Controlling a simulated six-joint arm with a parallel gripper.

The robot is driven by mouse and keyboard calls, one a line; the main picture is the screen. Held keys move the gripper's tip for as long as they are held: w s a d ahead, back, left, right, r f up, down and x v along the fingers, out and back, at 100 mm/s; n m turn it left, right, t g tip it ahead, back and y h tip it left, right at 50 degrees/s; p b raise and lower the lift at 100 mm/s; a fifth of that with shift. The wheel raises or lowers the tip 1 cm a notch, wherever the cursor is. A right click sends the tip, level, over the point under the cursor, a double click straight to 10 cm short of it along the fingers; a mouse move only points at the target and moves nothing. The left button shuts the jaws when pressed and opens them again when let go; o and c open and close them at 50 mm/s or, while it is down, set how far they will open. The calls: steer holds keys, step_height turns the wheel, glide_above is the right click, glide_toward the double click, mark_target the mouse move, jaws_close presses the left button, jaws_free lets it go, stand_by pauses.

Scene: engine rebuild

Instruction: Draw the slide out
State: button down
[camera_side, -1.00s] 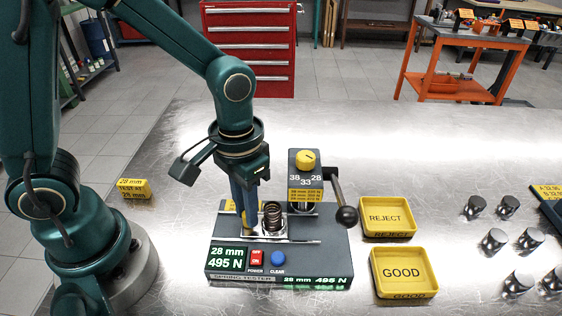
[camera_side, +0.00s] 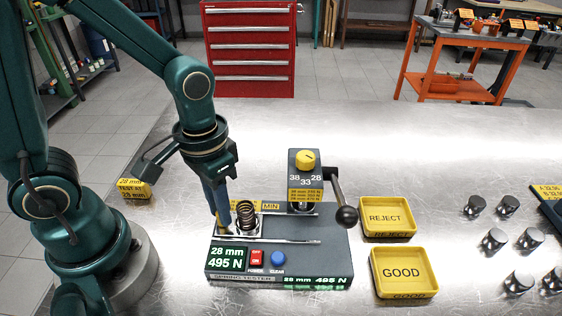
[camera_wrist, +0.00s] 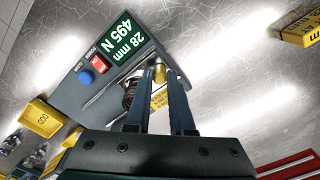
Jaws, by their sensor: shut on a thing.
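The spring tester (camera_side: 325,250) stands on the metal bench, its display reading 28 mm and 495 N. Its silver slide (camera_side: 242,235) is at the left end of the tester's rails and carries a dark coil spring (camera_side: 246,214), upright. My gripper (camera_side: 222,228) is at the slide's left end, shut on its yellow knob. In the wrist view the knob (camera_wrist: 159,75) shows between my fingertips (camera_wrist: 161,77), and the spring (camera_wrist: 129,92) is just beside them, partly hidden by a finger. The slide is clear of the press head (camera_side: 305,172).
The black-ball lever (camera_side: 346,215) hangs at the tester's right. Yellow REJECT (camera_side: 388,232) and GOOD (camera_side: 403,290) trays stand further right, with several metal cylinders (camera_side: 495,240) beyond. A yellow 28 mm block (camera_side: 134,188) sits left, near my arm. The bench behind the tester is clear.

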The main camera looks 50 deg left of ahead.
steer(key=shift+s+a, duration=0.15)
steer(key=shift+a, duration=0.05)
steer(key=c, duration=0.8)
jaws_free()
steer(key=shift+r, duration=0.1)
steer(key=shift+r, duration=2.45)
